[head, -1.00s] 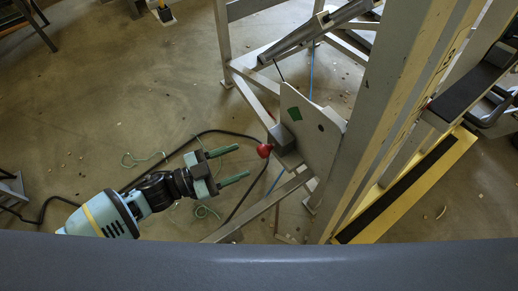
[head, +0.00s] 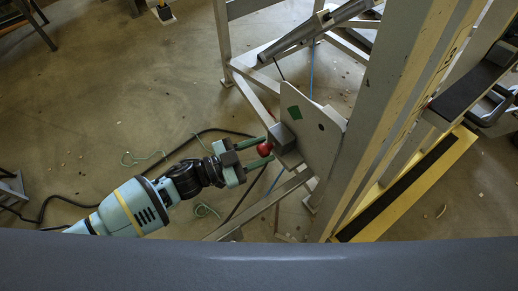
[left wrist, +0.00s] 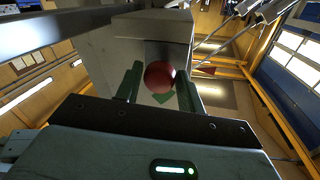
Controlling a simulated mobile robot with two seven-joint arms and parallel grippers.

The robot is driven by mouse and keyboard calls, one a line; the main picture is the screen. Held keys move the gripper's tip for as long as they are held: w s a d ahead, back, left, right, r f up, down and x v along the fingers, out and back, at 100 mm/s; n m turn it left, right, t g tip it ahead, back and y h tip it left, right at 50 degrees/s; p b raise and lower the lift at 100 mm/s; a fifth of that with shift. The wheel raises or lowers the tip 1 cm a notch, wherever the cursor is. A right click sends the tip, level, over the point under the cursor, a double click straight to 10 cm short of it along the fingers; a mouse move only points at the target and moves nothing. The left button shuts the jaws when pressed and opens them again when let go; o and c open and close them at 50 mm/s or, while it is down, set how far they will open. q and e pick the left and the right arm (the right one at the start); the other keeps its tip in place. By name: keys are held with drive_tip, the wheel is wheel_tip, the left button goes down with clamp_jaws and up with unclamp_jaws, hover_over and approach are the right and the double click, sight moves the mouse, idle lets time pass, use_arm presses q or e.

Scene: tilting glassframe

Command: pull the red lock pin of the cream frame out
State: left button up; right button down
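The red lock pin's round knob (head: 265,149) sticks out from a grey block (head: 281,138) on the cream frame's plate (head: 312,132). My left gripper (head: 265,153) is open, with its two green fingers on either side of the knob. In the left wrist view the red knob (left wrist: 159,75) shows between the two fingers (left wrist: 159,88), with a visible gap on each side. The pin's shaft is hidden behind the knob. My right gripper is not in view.
The cream frame's tall post (head: 385,110) stands right of the plate. A yellow-edged platform (head: 420,190) lies further right. A black cable (head: 232,206) and thin green string (head: 143,158) lie on the floor.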

use_arm(q)
clamp_jaws()
drive_tip(key=shift+s+p+v, duration=0.25)
drive_tip(key=shift+p+v, duration=0.45)
drive_tip(key=shift+v, duration=0.65)
drive_tip(key=shift+o, duration=2.2)
unclamp_jaws()
drive_tip(key=shift+s, duration=0.1)
drive_tip(key=shift+a, duration=0.1)
approach(259, 154)
drive_tip(key=shift+a+f, duration=0.1)
drive_tip(key=shift+a, duration=0.15)
